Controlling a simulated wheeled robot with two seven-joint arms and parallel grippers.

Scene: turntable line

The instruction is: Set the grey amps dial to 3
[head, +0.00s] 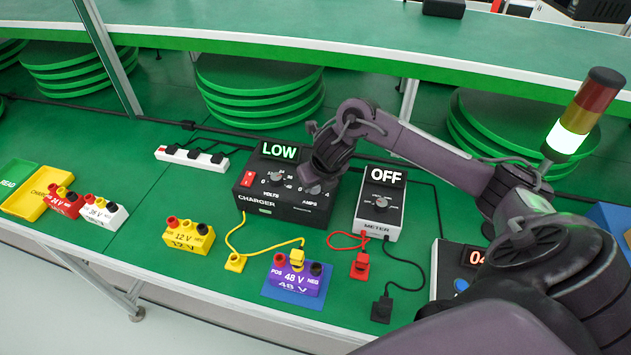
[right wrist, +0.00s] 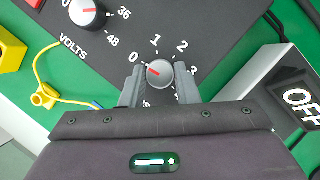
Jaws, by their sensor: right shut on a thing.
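The black charger (head: 258,207) stands on the green bench, its display (head: 279,151) reading LOW. In the right wrist view the round grey amps dial (right wrist: 160,73) has a red pointer mark on its left side, aimed left toward the 0. The numbers 0, 1, 2 and 3 run around it, with 3 on its right. My right gripper (right wrist: 159,80) is shut on this dial, one finger on each side. In the head view my right gripper and wrist hide most of the amps dial. My left gripper is in neither view.
The volts dial (right wrist: 87,13) is beside the amps dial. A meter (head: 367,217) reading OFF stands right of the charger. A purple 48 V block (head: 296,280) with yellow leads is in front, and a yellow 12 V block (head: 188,240) is to the left.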

